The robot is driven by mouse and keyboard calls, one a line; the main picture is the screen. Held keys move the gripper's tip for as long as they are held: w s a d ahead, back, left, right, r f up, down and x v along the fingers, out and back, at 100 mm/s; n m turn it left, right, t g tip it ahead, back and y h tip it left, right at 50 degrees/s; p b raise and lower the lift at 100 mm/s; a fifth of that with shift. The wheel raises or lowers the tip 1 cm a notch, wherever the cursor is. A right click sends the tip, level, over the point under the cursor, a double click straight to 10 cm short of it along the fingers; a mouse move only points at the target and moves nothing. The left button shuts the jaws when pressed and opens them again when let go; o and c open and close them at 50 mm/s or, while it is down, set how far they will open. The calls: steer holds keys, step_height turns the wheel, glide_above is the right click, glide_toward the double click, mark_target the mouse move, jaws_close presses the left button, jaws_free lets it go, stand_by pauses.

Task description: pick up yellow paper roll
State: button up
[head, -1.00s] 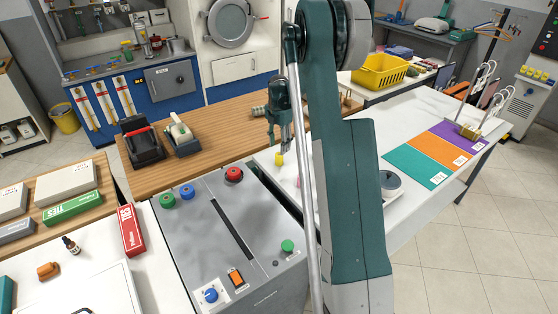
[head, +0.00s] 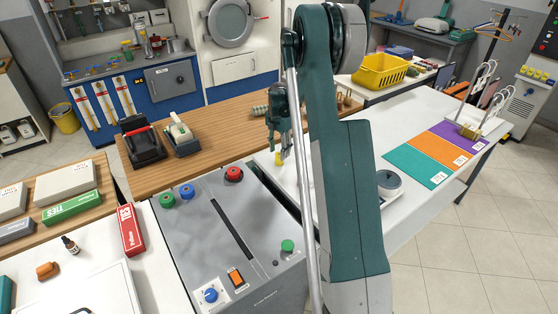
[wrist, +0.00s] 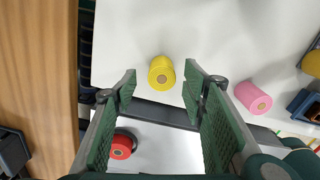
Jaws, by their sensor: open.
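The yellow paper roll (wrist: 161,72) lies on the white table, its round end with a brown core showing in the wrist view. In the head view the yellow roll (head: 278,159) shows as a small yellow patch just below my gripper (head: 279,142). In the wrist view my gripper (wrist: 162,88) is open, with one green-padded finger on each side of the picture. Nothing is held.
A pink roll (wrist: 253,97) lies right of the yellow one and a red roll (wrist: 122,146) lower left. A dark strip (wrist: 160,112) crosses below the yellow roll. The grey control box (head: 236,230) stands in front. A wooden counter (head: 215,105) lies behind.

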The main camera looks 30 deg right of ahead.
mark_target(279, 154)
steer(key=shift+s+f, duration=0.15)
steer(key=shift+f, duration=2.05)
steer(key=c, duration=1)
